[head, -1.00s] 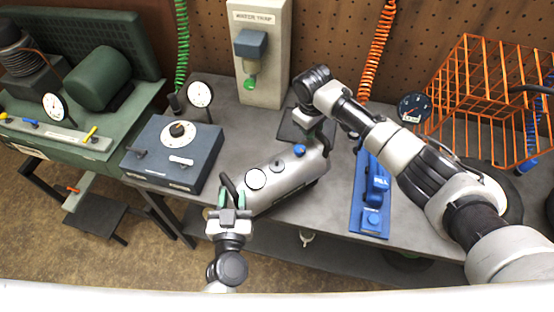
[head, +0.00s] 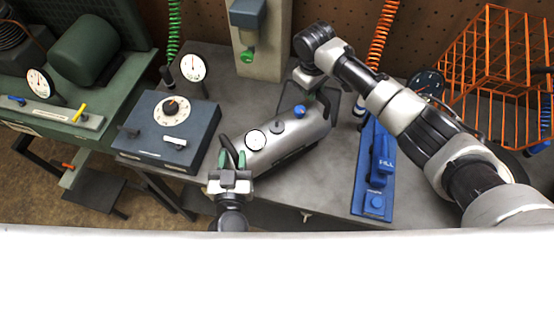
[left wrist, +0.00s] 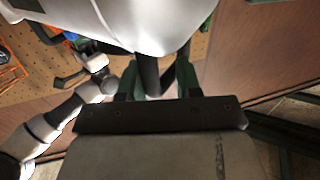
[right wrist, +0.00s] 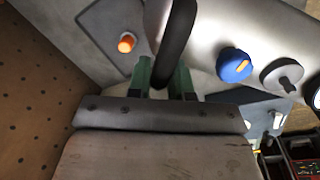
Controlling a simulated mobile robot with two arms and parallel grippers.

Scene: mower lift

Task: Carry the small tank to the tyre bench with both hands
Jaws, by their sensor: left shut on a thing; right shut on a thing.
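The small tank (head: 292,137) is a silver cylinder with a round white gauge, a grey cap and a blue knob on top. In the head view it sits slantwise over the grey bench, with a black handle at each end. My left gripper (head: 232,165) is shut on the near-left handle (left wrist: 150,75). My right gripper (head: 318,88) is shut on the far-right handle (right wrist: 174,45), which crosses between its green fingers. The blue knob (right wrist: 234,65) shows close by in the right wrist view. Whether the tank touches the bench top is hard to tell.
A blue-grey control box (head: 166,130) with a dial stands left of the tank, close to it. A blue filling unit (head: 376,175) stands to the right. A green compressor bench (head: 80,100) is further left. An orange wire cage (head: 490,100) is at the back right.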

